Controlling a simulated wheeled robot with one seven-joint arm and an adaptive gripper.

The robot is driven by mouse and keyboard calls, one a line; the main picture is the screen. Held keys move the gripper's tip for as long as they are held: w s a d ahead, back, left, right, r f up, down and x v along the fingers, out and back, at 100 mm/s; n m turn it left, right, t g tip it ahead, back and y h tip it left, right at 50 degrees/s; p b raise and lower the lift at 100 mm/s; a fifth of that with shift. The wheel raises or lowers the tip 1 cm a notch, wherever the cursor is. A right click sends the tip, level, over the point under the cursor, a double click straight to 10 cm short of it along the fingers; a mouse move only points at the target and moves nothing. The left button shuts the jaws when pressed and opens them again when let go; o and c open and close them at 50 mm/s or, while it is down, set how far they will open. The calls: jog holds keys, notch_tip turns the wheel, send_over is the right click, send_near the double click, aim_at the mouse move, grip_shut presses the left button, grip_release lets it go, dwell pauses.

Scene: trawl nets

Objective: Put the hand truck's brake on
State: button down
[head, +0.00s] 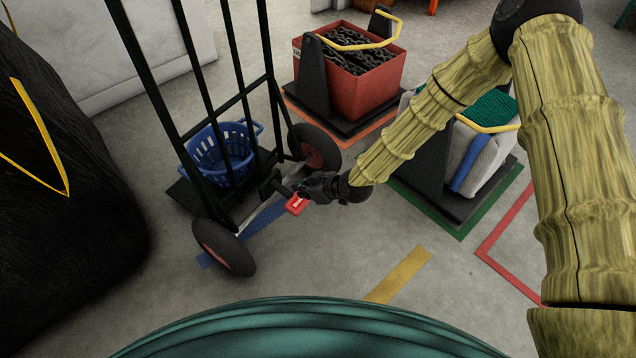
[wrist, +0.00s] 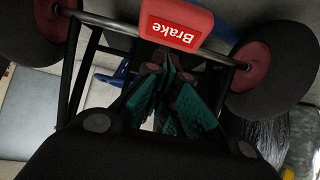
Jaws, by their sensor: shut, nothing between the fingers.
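The hand truck (head: 190,80) stands upright at the left with a black frame and two black wheels with red hubs. Its red brake pedal (head: 297,204) sits low between the wheels, at the axle; its "Brake" label shows upside down in the wrist view (wrist: 176,30). My gripper (head: 308,190) is at the pedal, its fingers shut and empty. In the wrist view the green-padded fingertips (wrist: 168,75) lie just below the pedal in the picture. I cannot tell whether they touch it.
A blue basket (head: 222,153) stands on the hand truck's toe plate. A red crate of chain (head: 352,70) and a pale crate with green net (head: 485,140) stand on black bases behind and right. A black bulky thing (head: 60,200) stands at left. Floor in front is clear.

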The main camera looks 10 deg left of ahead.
aim_at(295, 197)
jog(key=shift+s+d+f+t+y, duration=0.15)
jog(key=shift+f+t+y, duration=0.1)
jog(key=shift+f+y, duration=0.35)
jog(key=shift+d+f+t+y, duration=0.1)
jog(key=shift+f+t+y, duration=0.25)
jog(key=shift+f, duration=0.3)
jog(key=shift+d+f, duration=0.1)
jog(key=shift+f, duration=0.55)
jog(key=shift+s+f, duration=0.1)
jog(key=shift+d+r+p, duration=0.1)
jog(key=shift+r+p, duration=0.2)
jog(key=shift+r, duration=0.25)
jog(key=r+p+v, duration=0.1)
jog(key=p+v, duration=0.5)
jog(key=v, duration=0.6)
jog(key=shift+r, duration=0.15)
